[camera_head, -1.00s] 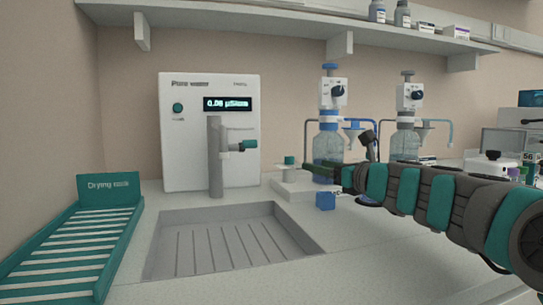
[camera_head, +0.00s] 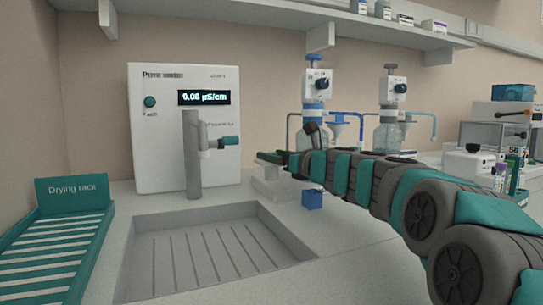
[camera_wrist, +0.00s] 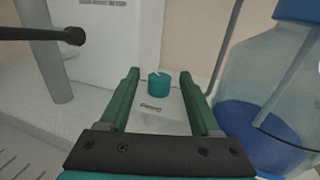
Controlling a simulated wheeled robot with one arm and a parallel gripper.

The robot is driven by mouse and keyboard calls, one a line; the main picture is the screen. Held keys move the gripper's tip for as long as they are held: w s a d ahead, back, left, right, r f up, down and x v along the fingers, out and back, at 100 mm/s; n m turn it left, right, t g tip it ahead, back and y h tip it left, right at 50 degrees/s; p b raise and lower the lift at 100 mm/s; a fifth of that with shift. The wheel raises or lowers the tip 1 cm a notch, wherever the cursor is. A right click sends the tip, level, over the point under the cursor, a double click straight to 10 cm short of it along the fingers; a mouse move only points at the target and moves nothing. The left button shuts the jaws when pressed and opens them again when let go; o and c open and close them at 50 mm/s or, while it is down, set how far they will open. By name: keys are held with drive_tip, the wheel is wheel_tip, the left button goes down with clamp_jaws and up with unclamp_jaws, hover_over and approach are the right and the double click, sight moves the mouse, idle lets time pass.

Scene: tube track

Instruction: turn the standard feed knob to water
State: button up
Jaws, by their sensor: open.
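A teal round knob (camera_wrist: 159,83) sits on a low white box (camera_wrist: 165,115) in the wrist view. The box has a dark printed label that I cannot read surely; a small pale mark shows on the knob's top. I cannot read which setting it points to. My gripper (camera_wrist: 159,75) is open and empty, its two green fingers on either side of the knob in the picture, with no contact visible. In the head view my gripper (camera_head: 268,157) reaches left over the white box (camera_head: 278,188) and hides the knob.
A white water purifier (camera_head: 160,115) with a grey spout column (camera_head: 192,160) and teal-tipped tap stands left of my gripper. Two dispenser bottles (camera_head: 315,128) (camera_head: 388,135) stand behind my arm. A blue cube (camera_head: 312,200) lies below it. A sink (camera_head: 215,250) and drying rack (camera_head: 60,240) are left.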

drive_tip(key=shift+w+a, duration=0.4)
drive_tip(key=shift+w, duration=0.05)
clamp_jaws()
idle(0.3)
